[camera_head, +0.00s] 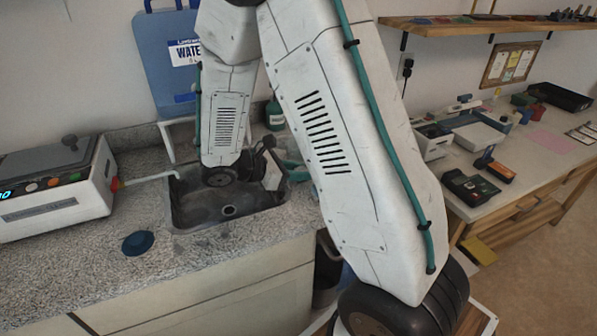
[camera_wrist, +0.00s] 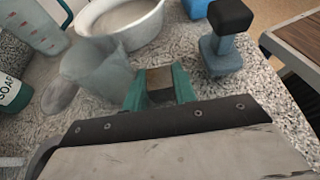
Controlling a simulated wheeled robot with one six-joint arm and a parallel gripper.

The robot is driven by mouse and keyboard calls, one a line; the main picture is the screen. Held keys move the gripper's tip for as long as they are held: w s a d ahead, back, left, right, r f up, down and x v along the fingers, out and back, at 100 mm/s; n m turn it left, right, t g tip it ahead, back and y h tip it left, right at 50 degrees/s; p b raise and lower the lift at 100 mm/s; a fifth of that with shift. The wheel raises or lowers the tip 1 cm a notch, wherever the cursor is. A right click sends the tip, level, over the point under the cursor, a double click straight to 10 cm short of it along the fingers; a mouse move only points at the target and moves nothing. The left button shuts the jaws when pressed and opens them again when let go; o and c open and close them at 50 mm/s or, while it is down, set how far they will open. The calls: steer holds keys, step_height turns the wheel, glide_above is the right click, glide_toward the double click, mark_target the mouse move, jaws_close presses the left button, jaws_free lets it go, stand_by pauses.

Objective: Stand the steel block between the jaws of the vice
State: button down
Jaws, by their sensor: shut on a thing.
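In the wrist view my gripper (camera_wrist: 158,76) has two green fingers shut on a small dark block with a brownish top face, which I take for the steel block (camera_wrist: 160,86). The block sits between the fingers above the speckled counter; its lower part is hidden by my gripper's body, and I cannot tell its gap to the surface. In the head view my gripper is near the sink, mostly hidden behind my arm, and the block cannot be made out. I cannot identify the vice with certainty in either view.
A blue stand with a black top (camera_wrist: 224,48) is right of the block. A clear cup (camera_wrist: 88,65), white basin (camera_wrist: 128,25), jug (camera_wrist: 35,25) and soap bottle (camera_wrist: 12,92) crowd the left. The sink (camera_head: 190,210) and white appliance (camera_head: 60,195) show in the head view.

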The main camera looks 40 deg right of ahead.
steer(key=shift+f, duration=0.2)
steer(key=c, duration=1.4)
jaws_free()
